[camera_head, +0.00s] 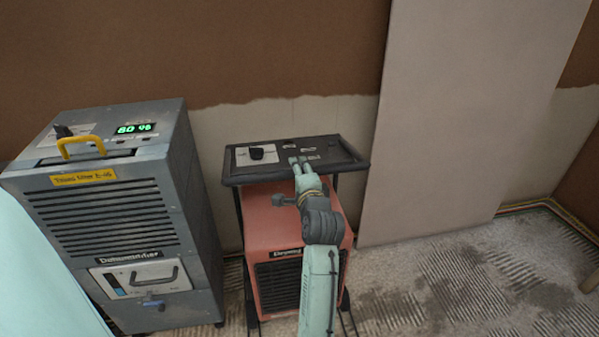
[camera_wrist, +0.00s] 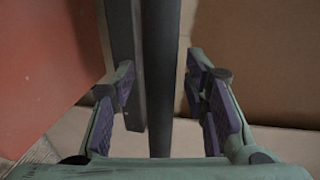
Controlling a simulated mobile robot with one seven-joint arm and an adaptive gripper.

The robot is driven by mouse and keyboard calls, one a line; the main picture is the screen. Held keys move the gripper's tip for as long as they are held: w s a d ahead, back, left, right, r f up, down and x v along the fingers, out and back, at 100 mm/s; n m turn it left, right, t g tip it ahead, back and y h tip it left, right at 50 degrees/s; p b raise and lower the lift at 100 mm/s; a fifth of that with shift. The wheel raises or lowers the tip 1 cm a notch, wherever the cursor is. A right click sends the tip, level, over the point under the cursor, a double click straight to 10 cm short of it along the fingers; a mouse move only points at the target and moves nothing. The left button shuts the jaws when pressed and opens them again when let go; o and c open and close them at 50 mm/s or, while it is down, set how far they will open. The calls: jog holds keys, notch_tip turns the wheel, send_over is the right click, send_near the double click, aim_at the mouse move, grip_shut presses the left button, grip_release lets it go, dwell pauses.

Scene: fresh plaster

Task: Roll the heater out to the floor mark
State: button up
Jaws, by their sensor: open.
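The heater is an orange-red box (camera_head: 263,222) with a black front grille, in a dark frame under a black top panel (camera_head: 335,152) with a knob. It stands against the wall in the head view. My gripper (camera_head: 304,168) is at the front edge of the top panel. In the wrist view my gripper (camera_wrist: 162,82) is open, with one finger on each side of a dark bar (camera_wrist: 160,40). The red surface (camera_wrist: 45,60) shows at left. No floor mark can be made out.
A grey dehumidifier (camera_head: 105,225) with a yellow handle and green display stands close to the heater's left. A pale board (camera_head: 455,110) leans on the wall at right. The rough, ridged floor (camera_head: 460,285) is open at front right. Cables (camera_head: 530,206) run along the wall base.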

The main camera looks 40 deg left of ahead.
jog(key=shift+c, duration=0.3)
grip_shut()
dwell(0.6)
